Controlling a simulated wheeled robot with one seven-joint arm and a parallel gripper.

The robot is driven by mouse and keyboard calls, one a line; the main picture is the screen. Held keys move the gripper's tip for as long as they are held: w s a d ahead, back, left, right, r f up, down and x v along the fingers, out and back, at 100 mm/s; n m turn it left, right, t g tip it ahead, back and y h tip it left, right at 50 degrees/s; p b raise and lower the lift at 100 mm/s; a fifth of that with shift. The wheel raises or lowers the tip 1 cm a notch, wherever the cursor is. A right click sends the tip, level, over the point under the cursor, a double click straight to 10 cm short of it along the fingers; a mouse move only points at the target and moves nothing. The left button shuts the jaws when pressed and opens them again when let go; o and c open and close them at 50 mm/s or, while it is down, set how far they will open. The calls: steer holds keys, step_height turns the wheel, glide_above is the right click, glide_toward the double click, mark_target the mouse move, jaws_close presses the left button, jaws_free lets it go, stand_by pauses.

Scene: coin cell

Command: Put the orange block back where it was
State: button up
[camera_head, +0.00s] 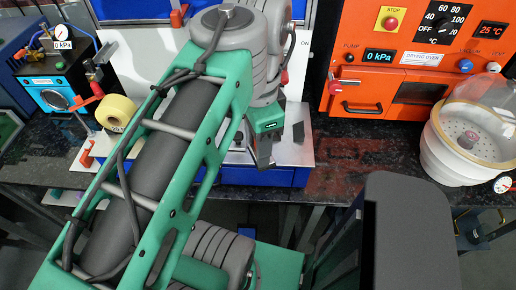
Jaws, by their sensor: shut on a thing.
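My gripper (264,158) hangs under my grey wrist at the middle of the head view, with its grey fingers pointing down over the front part of a white panel on a blue base. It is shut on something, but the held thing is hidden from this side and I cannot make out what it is. No orange block can be picked out in this view. My green and grey arm covers much of the left and middle, so anything behind it is hidden.
An orange drying oven (388,95) stands at the back right. A white vessel with a clear dome (462,150) stands at the far right. A yellow tape roll (116,112) is at left beside a blue device (50,88). The dark counter (365,150) is bare before the oven.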

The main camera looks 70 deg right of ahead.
steer(key=shift+d+f, duration=0.15)
steer(key=shift+d, duration=0.1)
steer(key=w+d+f+p, duration=0.1)
steer(key=d+f, duration=0.2)
steer(key=d, duration=0.1)
steer(key=w+d+f+p, duration=0.1)
steer(key=d+f, duration=0.2)
steer(key=d, duration=0.1)
steer(key=w+d+f+p, duration=0.1)
steer(key=w+d+f, duration=0.1)
steer(key=d+f, duration=0.1)
steer(key=shift+d+f, duration=0.15)
steer(key=shift+d, duration=0.5)
steer(key=f, duration=0.2)
steer(key=shift+d+f, duration=0.2)
steer(key=shift+f, duration=0.5)
steer(key=shift+f, duration=0.1)
steer(key=shift+f, duration=0.15)
steer(key=o, duration=1.2)
steer(key=shift+c, duration=0.2)
steer(key=shift+o, duration=0.2)
